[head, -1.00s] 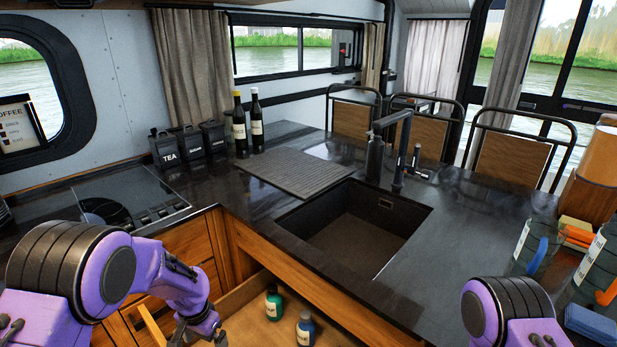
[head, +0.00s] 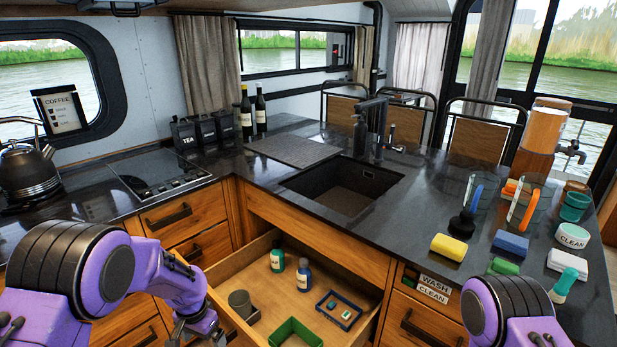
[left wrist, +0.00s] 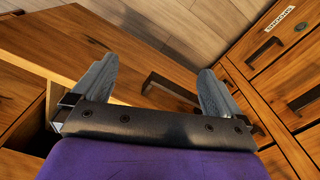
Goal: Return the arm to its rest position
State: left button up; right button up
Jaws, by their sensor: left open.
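My left arm (head: 100,275) comes in from the left in the head view, its forearm bent down toward the left side of the open drawer (head: 222,302). Its gripper is at the bottom edge of the head view, mostly cut off. In the left wrist view my left gripper (left wrist: 155,90) is open, with its two grey fingers wide apart and nothing between them. A dark drawer handle (left wrist: 170,87) shows beyond the fingers, with wooden fronts and floor around it. Of my right arm (head: 510,315) only purple and black upper links show at lower right; its gripper is out of view.
The open drawer holds a green bottle (head: 277,257), a blue bottle (head: 304,274), a grey cup (head: 240,303), a green tray (head: 297,322) and a blue tray (head: 327,307). Sponges, including a yellow one (head: 449,247), and glass jars crowd the right counter. A kettle (head: 28,178) stands at left.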

pick_arm(q)
jog(key=s+a+f+n+t+y+b, duration=0.1)
jog(key=s+a+f+n+t+b, duration=0.1)
jog(key=s+f+n+t, duration=0.3)
jog(key=s+a+f+n+t+y+b, duration=0.1)
jog(key=s+a+f+n+b, duration=0.1)
jog(key=s+f+n, duration=0.3)
jog(key=s+f+g+b, duration=0.1)
jog(key=s+f+b, duration=0.1)
jog(key=s, duration=0.5)
jog(key=s+f+g+y+b, duration=0.1)
jog(key=s+f+b, duration=0.1)
jog(key=s+f, duration=0.3)
jog(key=s+f+b, duration=0.2)
jog(key=s+f, duration=0.1)
jog(key=s, duration=0.7)
jog(key=shift+s+f+n+g, duration=0.25)
jog(key=shift+s+n+g, duration=0.05)
jog(key=shift+s+g, duration=0.1)
pick_arm(e)
notch_tip(320, 180, down, 10)
jog(key=shift+s, duration=0.4)
pick_arm(q)
jog(key=shift+w, duration=0.1)
